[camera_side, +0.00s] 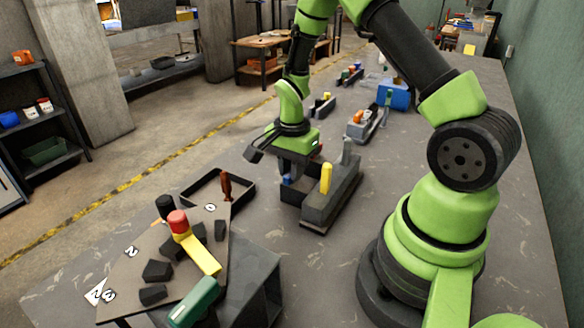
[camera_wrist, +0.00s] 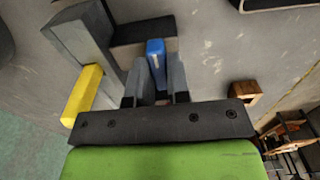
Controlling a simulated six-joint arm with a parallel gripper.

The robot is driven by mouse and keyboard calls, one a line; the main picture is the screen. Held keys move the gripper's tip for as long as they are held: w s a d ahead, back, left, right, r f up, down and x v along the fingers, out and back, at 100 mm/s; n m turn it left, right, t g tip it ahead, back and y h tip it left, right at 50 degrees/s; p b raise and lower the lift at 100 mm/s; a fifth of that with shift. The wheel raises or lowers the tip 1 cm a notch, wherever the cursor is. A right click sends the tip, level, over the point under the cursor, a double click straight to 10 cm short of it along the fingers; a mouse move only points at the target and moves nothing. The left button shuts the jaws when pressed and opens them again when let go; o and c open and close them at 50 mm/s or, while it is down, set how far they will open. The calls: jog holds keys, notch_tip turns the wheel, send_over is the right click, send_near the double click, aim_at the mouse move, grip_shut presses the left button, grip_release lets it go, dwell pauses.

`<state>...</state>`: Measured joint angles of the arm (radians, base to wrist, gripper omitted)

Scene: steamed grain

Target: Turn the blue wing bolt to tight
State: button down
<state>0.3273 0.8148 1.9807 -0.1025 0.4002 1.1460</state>
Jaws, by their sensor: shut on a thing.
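The blue wing bolt (camera_wrist: 156,55) is between the two fingers of my gripper (camera_wrist: 156,85) in the wrist view. The fingers are shut on it, one on each side. In the side view a bit of the blue bolt (camera_side: 287,179) shows under my gripper (camera_side: 285,165), at the left end of a dark grey fixture (camera_side: 318,205). The bolt's lower part and any tight mark are hidden. A yellow peg (camera_side: 326,178) stands on the fixture and also shows in the wrist view (camera_wrist: 83,95).
A black open tray (camera_side: 200,188) with a brown-handled tool lies to the left. A numbered board with a red-topped yellow lever (camera_side: 195,245) is at the front left. A similar grey fixture (camera_side: 367,122) and a blue box (camera_side: 396,95) stand farther back. Bare bench lies right of the fixture.

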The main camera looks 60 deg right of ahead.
dwell(0.4)
jog(key=c, duration=1.1)
grip_release()
notch_tip(320, 180, up, 9)
jog(key=shift+r, duration=0.5)
jog(key=s+a+r+n+t, duration=0.2)
jog(key=s+a+r+n, duration=0.2)
jog(key=r, duration=0.1)
jog(key=s+a+r+n+t+y, duration=0.1)
jog(key=s+a+r+n+t, duration=0.1)
jog(key=s+a+r+n, duration=0.2)
jog(key=s+a+r+n+t+y, duration=0.1)
jog(key=s+a+r+n+t, duration=0.2)
jog(key=s+a+r+n, duration=0.1)
jog(key=shift+s+a+r+n, duration=0.1)
jog(key=shift+s+r+n, duration=0.75)
jog(key=shift+r+n, duration=0.15)
